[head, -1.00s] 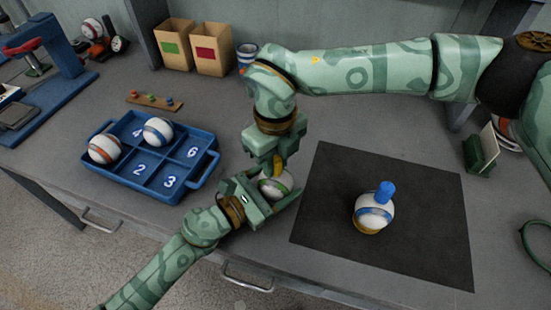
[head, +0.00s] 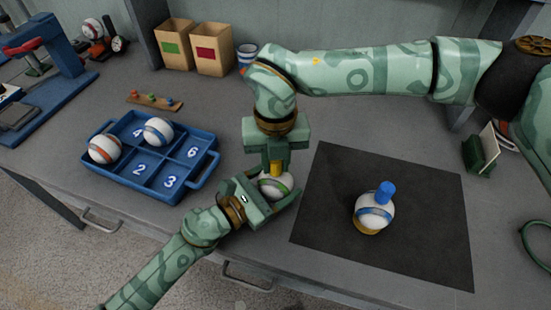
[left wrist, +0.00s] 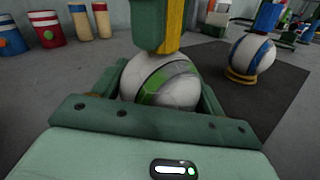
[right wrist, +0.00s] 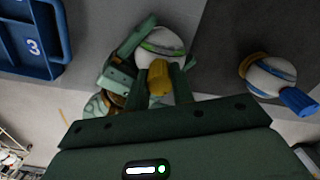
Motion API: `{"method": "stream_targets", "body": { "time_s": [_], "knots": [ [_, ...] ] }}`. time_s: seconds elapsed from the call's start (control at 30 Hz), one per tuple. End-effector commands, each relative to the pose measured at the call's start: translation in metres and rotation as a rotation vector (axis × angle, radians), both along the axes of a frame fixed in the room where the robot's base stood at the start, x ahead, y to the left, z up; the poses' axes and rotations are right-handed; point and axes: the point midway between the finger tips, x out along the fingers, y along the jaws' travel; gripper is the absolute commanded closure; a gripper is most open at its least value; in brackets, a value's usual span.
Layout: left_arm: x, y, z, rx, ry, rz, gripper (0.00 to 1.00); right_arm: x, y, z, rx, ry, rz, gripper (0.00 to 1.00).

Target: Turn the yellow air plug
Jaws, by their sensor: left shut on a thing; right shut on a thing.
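The green-striped white ball (head: 277,188) sits in my left gripper (head: 271,193), whose jaws are shut around it above the table. The ball also shows in the left wrist view (left wrist: 167,84) and in the right wrist view (right wrist: 155,44). The yellow air plug (head: 275,169) stands up from the top of the ball. My right gripper (head: 276,166) reaches down from above and is shut on the plug. The plug also shows between the right jaws in the right wrist view (right wrist: 158,78). Its lower end is partly hidden in the head view.
A blue numbered tray (head: 133,186) at left holds an orange-striped ball (head: 104,149) and a blue-striped ball (head: 158,131). On a dark mat (head: 420,240) at right, another blue-striped ball (head: 373,212) with a blue plug (head: 386,191) rests on a yellow ring. Cardboard bins (head: 212,50) stand behind.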

Motion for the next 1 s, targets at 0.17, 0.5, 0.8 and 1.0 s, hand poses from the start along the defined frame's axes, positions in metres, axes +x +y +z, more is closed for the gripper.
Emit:
{"method": "stream_targets", "body": {
  "time_s": [0.17,0.5,0.8,1.0],
  "knots": [
    [-0.003,0.000,-0.008,0.009,0.015,-0.003,0.52,0.004,0.001,0.005,0.008,-0.013,-0.009,0.99],
    [-0.003,0.000,-0.007,0.009,0.013,-0.003,0.52,0.004,0.001,0.004,0.006,-0.012,-0.009,0.54],
    [-0.001,0.000,-0.004,0.004,0.007,-0.002,0.52,0.002,0.001,0.003,0.003,-0.006,-0.007,0.54],
    [-0.001,0.000,-0.002,0.003,0.005,0.000,0.52,0.002,0.000,0.032,0.004,-0.009,-0.008,0.54]
  ]
}}
